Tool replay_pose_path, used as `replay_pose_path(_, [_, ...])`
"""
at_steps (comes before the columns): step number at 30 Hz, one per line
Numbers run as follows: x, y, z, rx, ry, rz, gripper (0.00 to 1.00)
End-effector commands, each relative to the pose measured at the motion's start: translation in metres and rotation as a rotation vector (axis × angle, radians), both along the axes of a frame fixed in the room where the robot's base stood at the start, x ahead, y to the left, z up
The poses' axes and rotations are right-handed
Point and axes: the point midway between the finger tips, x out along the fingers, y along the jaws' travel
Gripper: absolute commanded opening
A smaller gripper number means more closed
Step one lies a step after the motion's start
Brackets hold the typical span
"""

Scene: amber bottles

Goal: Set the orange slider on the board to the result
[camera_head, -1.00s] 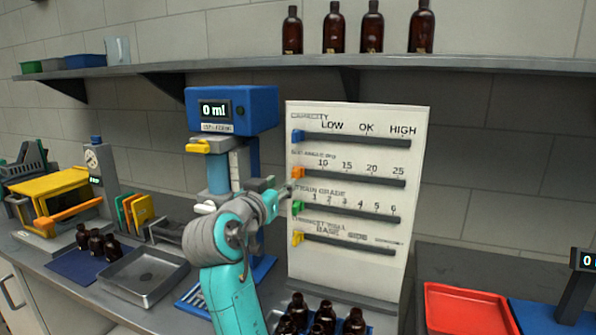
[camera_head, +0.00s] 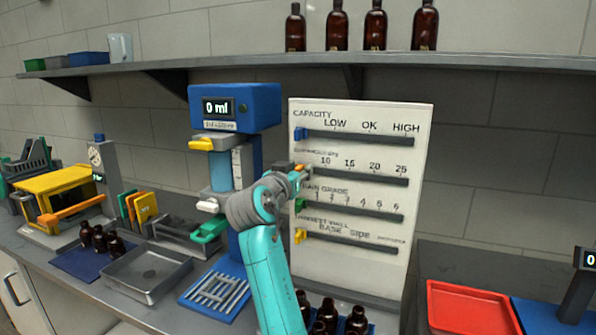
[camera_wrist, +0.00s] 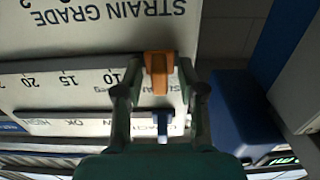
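The white board (camera_head: 350,272) stands upright with several labelled slots. Its orange slider (camera_head: 302,168) sits at the left end of the second slot, left of the 10 mark on a scale of 10, 15, 20, 25. My gripper (camera_head: 296,177) is at the board's left edge, at this slider. In the wrist view, where the board appears upside down, the orange slider (camera_wrist: 158,72) lies between the two fingertips of my gripper (camera_wrist: 160,75). The fingers are apart, with a small gap visible on each side of the slider.
A blue slider (camera_head: 299,134) sits above, and green (camera_head: 299,205) and yellow (camera_head: 300,236) sliders below, all at their slots' left ends. A blue machine (camera_head: 235,105) reading "0 ml" stands left. Brown bottles (camera_head: 356,320) stand below the board. A red tray (camera_head: 468,308) lies right.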

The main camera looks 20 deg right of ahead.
Motion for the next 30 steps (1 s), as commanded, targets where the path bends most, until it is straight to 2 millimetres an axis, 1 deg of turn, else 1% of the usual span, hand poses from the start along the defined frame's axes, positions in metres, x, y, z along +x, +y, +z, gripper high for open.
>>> replay_pose_path(1, [0.000,0.000,0.000,0.000,0.000,0.000,0.32])
replay_pose_path(2, [0.000,0.000,0.000,0.000,0.000,0.000,0.25])
replay_pose_path(3, [0.000,0.000,0.000,0.000,0.000,0.000,0.15])
replay_pose_path(5, [0.000,0.000,0.000,0.000,0.000,0.000,0.00])
replay_pose_path(11, [-0.001,-0.001,0.000,0.000,0.000,-0.001,0.00])
replay_pose_path(14, [-0.008,-0.012,-0.001,0.001,0.001,-0.002,0.00])
replay_pose_path(18, [-0.024,-0.034,-0.001,0.001,0.000,-0.003,0.00])
replay_pose_path(21, [-0.032,-0.045,-0.001,0.001,0.000,-0.002,0.00])
replay_pose_path(24, [-0.036,-0.049,-0.001,0.001,0.001,-0.001,0.00])
replay_pose_path(30, [-0.036,-0.048,-0.001,0.000,0.002,0.000,0.00])
